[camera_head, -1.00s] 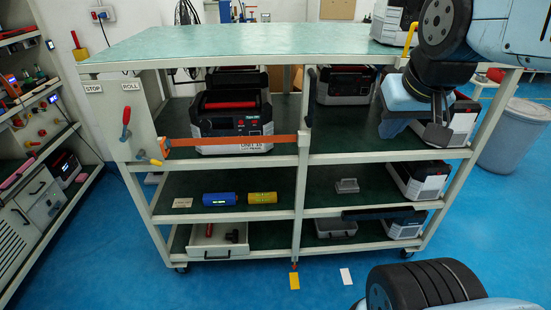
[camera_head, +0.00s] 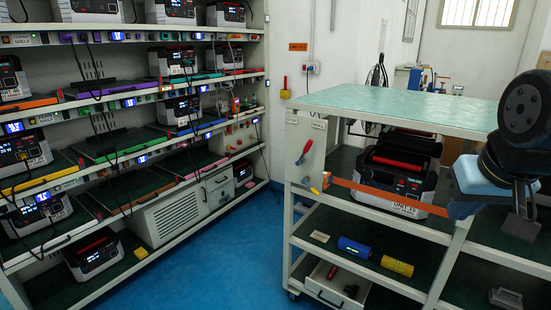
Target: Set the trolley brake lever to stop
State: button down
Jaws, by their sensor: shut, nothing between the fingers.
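The trolley (camera_head: 420,111) stands at the right with a green top and pale frame. Its brake lever (camera_head: 304,151) has a red handle on the pale left end panel (camera_head: 302,137). The lever tilts up and to the right, towards the ROLL label (camera_head: 318,124); the STOP label (camera_head: 291,118) is at its upper left. My gripper (camera_head: 520,228) is at the right, in front of the trolley shelves, pointing down. It is shut and empty, far to the right of the lever.
An orange strap (camera_head: 390,197) crosses the upper shelf before a test unit (camera_head: 394,183). A yellow-tipped handle (camera_head: 314,190) sits at the strap's left end. A drawer (camera_head: 335,290) juts out below. A long rack (camera_head: 215,135) stands left; clear blue floor (camera_head: 235,245) lies between.

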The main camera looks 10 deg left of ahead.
aim_at(309, 143)
jog(key=u, duration=0.55)
jog(key=k, duration=1.3)
jog(key=u, duration=0.25)
jog(key=i, duration=1.95)
jog(key=z, duration=0.5)
